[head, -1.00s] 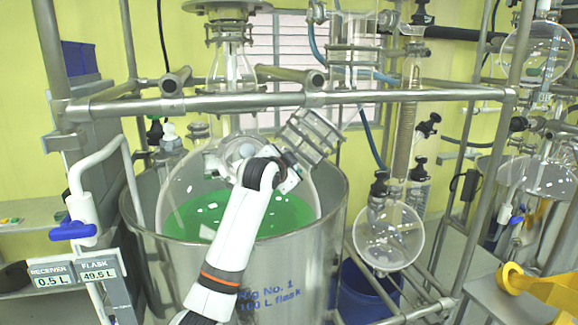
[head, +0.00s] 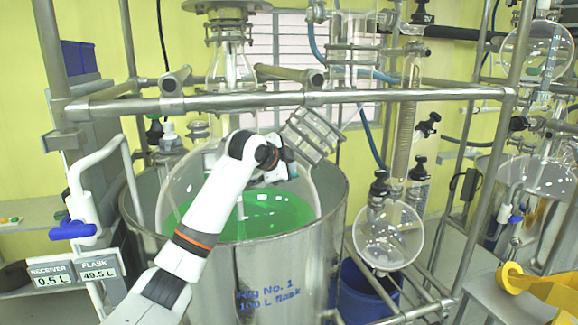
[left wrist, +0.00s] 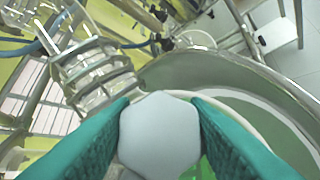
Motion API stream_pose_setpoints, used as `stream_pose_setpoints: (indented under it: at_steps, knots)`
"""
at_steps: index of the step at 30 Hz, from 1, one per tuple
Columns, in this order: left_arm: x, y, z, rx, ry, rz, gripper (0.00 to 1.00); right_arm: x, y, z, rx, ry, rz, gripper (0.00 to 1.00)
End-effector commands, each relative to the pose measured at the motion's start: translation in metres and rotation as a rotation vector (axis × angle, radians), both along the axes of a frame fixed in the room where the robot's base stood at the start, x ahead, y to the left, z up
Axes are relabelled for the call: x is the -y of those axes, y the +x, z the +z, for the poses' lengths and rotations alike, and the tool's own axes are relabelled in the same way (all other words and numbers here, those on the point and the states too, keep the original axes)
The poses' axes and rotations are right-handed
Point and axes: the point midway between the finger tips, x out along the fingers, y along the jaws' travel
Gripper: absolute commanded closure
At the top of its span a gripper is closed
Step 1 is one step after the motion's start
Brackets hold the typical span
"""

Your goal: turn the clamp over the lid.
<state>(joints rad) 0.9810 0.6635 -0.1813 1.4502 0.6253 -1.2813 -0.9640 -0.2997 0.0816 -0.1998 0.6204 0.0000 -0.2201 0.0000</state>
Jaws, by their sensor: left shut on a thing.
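My left gripper (head: 284,166) is in front of the large glass flask (head: 180,190), whose green liquid (head: 268,215) shows below. In the left wrist view its green fingers (left wrist: 160,107) are shut on a pale grey six-sided knob (left wrist: 158,138), pressed from both sides. I cannot tell whether this knob belongs to the clamp. The clamp and the lid cannot be made out for certain; my arm covers part of the flask's upper front. My right gripper is not in view.
A steel vessel (head: 230,275) surrounds the flask. A horizontal steel bar (head: 400,95) crosses above. A tilted metal frame (head: 313,135) is close to the right of my gripper and also shows in the left wrist view (left wrist: 98,72). A round glass receiver (head: 388,235) hangs right.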

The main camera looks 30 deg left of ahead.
Motion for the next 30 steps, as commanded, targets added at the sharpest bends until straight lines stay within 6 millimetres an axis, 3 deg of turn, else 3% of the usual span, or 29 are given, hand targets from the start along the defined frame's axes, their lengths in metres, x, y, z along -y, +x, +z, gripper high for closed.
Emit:
stream_pose_setpoints:
  at_steps: [9, 10, 14, 23, 30]
  knots:
    - [-0.001, 0.000, 0.001, 0.001, 0.004, 0.000, 0.81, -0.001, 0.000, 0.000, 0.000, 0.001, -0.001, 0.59]
    - [-0.001, 0.000, 0.001, 0.001, 0.004, 0.000, 0.55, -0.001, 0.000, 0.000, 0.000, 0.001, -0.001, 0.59]
    - [0.000, 0.000, 0.001, 0.002, 0.002, 0.000, 0.37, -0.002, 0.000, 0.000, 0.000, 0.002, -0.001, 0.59]
    - [0.000, -0.001, 0.000, 0.001, 0.002, -0.001, 0.37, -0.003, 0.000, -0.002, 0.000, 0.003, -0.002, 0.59]
    - [0.000, -0.031, 0.013, 0.005, 0.005, 0.001, 0.37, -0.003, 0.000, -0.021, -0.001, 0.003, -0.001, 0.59]
